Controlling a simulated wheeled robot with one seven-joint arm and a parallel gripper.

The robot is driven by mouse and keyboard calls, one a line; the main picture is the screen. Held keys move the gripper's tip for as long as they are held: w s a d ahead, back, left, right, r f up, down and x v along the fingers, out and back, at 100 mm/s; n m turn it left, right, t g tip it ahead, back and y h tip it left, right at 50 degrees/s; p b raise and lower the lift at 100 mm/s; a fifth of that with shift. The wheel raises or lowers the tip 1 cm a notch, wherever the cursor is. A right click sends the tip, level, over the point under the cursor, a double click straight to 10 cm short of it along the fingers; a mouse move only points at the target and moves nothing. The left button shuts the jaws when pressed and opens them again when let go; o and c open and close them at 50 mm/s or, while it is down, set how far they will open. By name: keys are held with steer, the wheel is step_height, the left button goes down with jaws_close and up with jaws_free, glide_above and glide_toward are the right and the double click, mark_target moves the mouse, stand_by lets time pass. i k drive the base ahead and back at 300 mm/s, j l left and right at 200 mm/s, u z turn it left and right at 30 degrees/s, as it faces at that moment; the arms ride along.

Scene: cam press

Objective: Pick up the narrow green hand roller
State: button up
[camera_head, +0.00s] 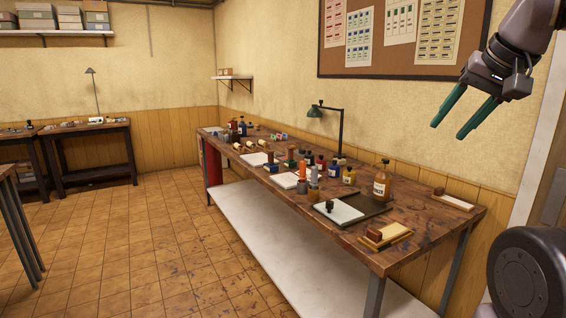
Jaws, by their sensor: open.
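My gripper (447,131) is at the upper right, in the air above the right end of the long wooden workbench (440,222). Its two green fingers are apart with nothing between them. Several small rollers or tools lie on the far half of the bench, too small to tell apart. I cannot tell which one is the narrow green hand roller. A small dark tool (331,206) stands on a white sheet near the front of the bench; its kind is unclear.
A brown bottle (382,181), small ink bottles (349,175) and a green desk lamp (316,111) crowd the bench. A wooden block on a board (388,235) lies at the near right. The tiled floor (150,250) left of the bench is clear.

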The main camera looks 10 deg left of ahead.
mark_target(289, 163)
steer(key=i+j, duration=0.15)
steer(key=j, duration=0.3)
steer(key=i+j+z, duration=0.1)
steer(key=j, duration=0.35)
steer(key=i+j+z, duration=0.1)
steer(key=j, duration=0.35)
steer(key=i+j, duration=0.2)
steer(key=j, duration=0.25)
steer(key=i+j+z, duration=0.1)
steer(key=j, duration=0.35)
steer(key=i+j, duration=0.25)
steer(key=i+j+z, duration=0.1)
steer(key=i+j, duration=0.15)
steer(key=j, duration=0.15)
steer(key=i+j, duration=0.2)
steer(key=j, duration=0.15)
steer(key=i+j+z, duration=0.1)
steer(key=i+j, duration=0.35)
steer(key=j, duration=0.25)
steer(key=i+j+z, duration=0.15)
steer(key=j, duration=0.25)
steer(key=i+j, duration=0.3)
steer(key=i, duration=0.1)
